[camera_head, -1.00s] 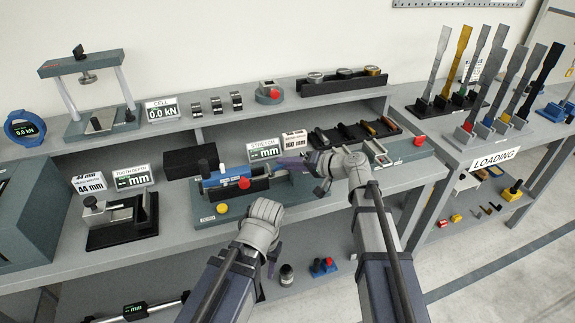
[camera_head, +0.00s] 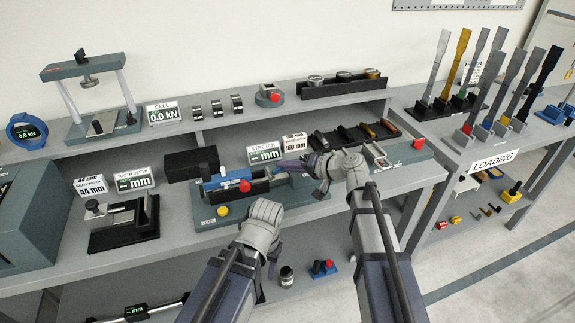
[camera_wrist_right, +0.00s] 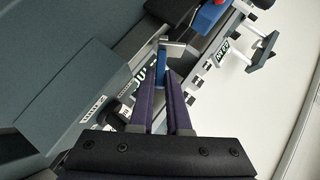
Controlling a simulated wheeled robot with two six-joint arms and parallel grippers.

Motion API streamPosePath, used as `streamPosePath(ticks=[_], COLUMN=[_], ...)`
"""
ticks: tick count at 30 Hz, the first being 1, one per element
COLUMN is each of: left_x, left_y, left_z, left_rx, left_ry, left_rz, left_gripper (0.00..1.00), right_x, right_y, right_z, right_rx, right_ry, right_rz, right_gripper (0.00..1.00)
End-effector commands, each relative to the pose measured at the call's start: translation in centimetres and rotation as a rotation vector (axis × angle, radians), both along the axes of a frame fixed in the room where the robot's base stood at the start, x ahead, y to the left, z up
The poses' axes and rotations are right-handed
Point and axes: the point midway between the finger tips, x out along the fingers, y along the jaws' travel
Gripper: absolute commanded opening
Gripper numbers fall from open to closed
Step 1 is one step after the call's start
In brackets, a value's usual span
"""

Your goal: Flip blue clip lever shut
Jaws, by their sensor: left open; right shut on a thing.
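The stretch rig is a grey-green base (camera_head: 206,217) with a blue body (camera_head: 226,180), a red knob (camera_head: 245,186) and a yellow knob (camera_head: 223,210). My right gripper (camera_head: 284,165) reaches in at its right end, fingers pointing left. In the right wrist view its dark fingers (camera_wrist_right: 162,84) are shut on a small blue piece, seemingly the blue clip lever (camera_wrist_right: 161,56), beside a metal rod (camera_wrist_right: 174,43). The lever is hard to make out in the head view. My left gripper (camera_head: 272,256) is open and empty in front of the bench, low and mostly hidden by its wrist.
A stretch display (camera_head: 265,153) stands right behind the rig. A dark tray of clips (camera_head: 352,136) lies behind my right wrist. A tooth-depth gauge (camera_head: 122,222) stands to the left. The upper shelf holds several rings and a load-cell frame (camera_head: 90,95).

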Motion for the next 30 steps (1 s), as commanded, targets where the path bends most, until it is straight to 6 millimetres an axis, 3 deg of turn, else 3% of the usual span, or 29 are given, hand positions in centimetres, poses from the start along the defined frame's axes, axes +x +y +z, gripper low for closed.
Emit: streamPosePath(ticks=[15, 30], left_x=[0.0, 0.0], left_y=[0.0, 0.0], left_z=[6.8, 9.0], left_rx=[0.000, 0.000], left_ry=[0.000, 0.000], left_rz=[0.000, 0.000], left_gripper=[0.50, 0.50], right_x=[-0.9, -1.5], right_y=[2.1, 4.3], right_z=[2.1, 2.1], right_rx=[-0.418, -0.802], right_ry=[-0.138, -0.261], right_rz=[0.005, 0.005], right_gripper=[0.00, 0.00])
